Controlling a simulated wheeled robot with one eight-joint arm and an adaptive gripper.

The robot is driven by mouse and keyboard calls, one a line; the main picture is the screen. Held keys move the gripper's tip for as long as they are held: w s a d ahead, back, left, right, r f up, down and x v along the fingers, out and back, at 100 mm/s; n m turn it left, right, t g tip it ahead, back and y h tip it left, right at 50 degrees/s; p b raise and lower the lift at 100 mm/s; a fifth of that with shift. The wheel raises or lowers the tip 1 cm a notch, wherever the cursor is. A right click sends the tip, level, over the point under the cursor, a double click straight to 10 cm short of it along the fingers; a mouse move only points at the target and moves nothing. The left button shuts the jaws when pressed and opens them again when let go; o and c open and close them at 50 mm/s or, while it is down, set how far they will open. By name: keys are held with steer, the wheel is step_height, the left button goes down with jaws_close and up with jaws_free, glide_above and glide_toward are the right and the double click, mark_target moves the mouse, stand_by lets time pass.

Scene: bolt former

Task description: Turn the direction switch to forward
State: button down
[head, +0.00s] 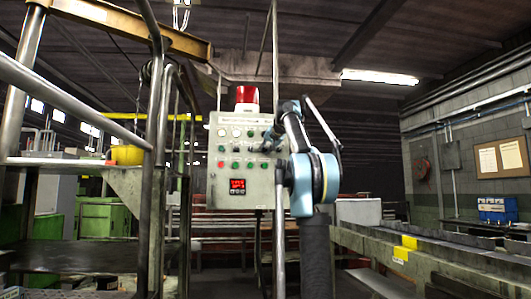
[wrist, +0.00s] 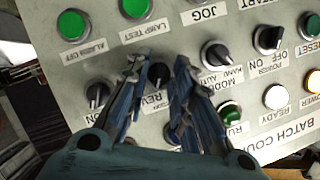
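The direction switch (wrist: 158,75) is a small black knob in the wrist view, with a partly covered label (wrist: 154,102) reading "REV" below it. The picture shows the labels upside down. My gripper (wrist: 159,65) is open, with one finger on each side of the knob. I cannot tell whether the fingers touch it. The fingers hide part of the label, and the knob's exact pointing is unclear. In the head view the grey control panel (head: 229,143) stands ahead, and my gripper (head: 272,139) is at its right side, small and partly hidden by my arm.
Close neighbours are the mode knob (wrist: 215,54), the power knob (wrist: 268,40), another black knob (wrist: 97,94) at left and green buttons (wrist: 135,8). A red beacon (head: 247,95) tops the panel. Metal rails (head: 155,150) stand left, a conveyor (head: 430,255) right.

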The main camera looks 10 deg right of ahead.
stand_by(0.3)
steer(key=n+h, duration=0.3)
steer(key=n, duration=0.1)
steer(key=shift+a, duration=0.25)
steer(key=shift+a+n+h, duration=0.15)
steer(key=shift+n+h, duration=1.15)
steer(key=shift+n, duration=0.7)
steer(key=c, duration=1.7)
jaws_free()
steer(key=shift+s, duration=0.1)
steer(key=v, duration=1.1)
steer(key=shift+s+a, duration=0.2)
steer(key=shift+s, duration=0.05)
